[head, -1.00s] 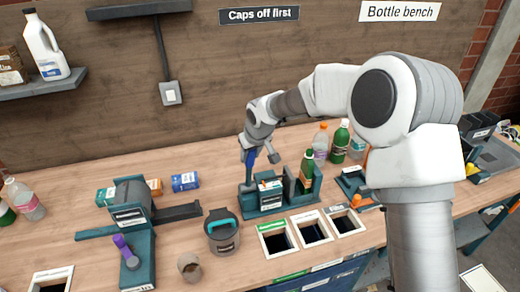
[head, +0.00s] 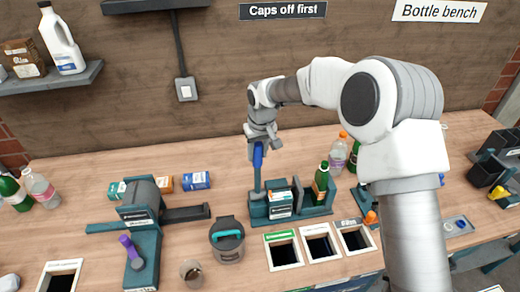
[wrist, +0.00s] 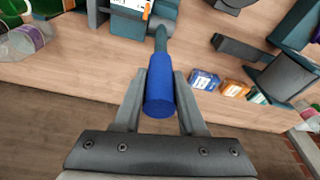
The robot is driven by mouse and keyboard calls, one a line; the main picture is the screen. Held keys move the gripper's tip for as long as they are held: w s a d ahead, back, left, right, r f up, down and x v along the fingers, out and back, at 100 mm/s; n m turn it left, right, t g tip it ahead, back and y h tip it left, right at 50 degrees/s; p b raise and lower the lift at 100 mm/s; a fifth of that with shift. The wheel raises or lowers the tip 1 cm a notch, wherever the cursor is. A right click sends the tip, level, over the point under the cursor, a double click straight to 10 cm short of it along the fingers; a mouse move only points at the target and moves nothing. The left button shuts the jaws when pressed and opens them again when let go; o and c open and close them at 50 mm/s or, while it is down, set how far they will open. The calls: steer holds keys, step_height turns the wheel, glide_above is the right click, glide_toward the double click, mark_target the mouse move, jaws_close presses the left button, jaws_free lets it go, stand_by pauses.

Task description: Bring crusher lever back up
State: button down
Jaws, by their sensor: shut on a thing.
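The crusher (head: 296,213) is a teal device in the middle of the bench, with a white label on its front. Its lever has a blue handle (head: 258,156) and stands nearly upright at the device's left side. The blue handle also shows in the wrist view (wrist: 160,95), between the two fingers. My gripper (wrist: 159,78) is shut on this handle, coming from above. In the head view my gripper (head: 257,144) is partly hidden by its own wrist. A green bottle (head: 321,181) stands upright in the right part of the crusher.
A teal device with a purple-handled lever (head: 128,244) stands to the left. A dark lidded pot (head: 227,240) and a small cup (head: 191,271) are in front. Framed bench openings (head: 284,252) lie before the crusher. Cartons (head: 196,180) and a clear bottle (head: 338,153) stand behind.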

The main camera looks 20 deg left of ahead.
steer(key=shift+w+a+r, duration=0.1)
steer(key=shift+r, duration=0.05)
steer(key=c, duration=0.5)
jaws_free()
steer(key=shift+w, duration=0.1)
steer(key=b+v, duration=0.2)
steer(key=v, duration=1.5)
steer(key=shift+a+r, duration=0.1)
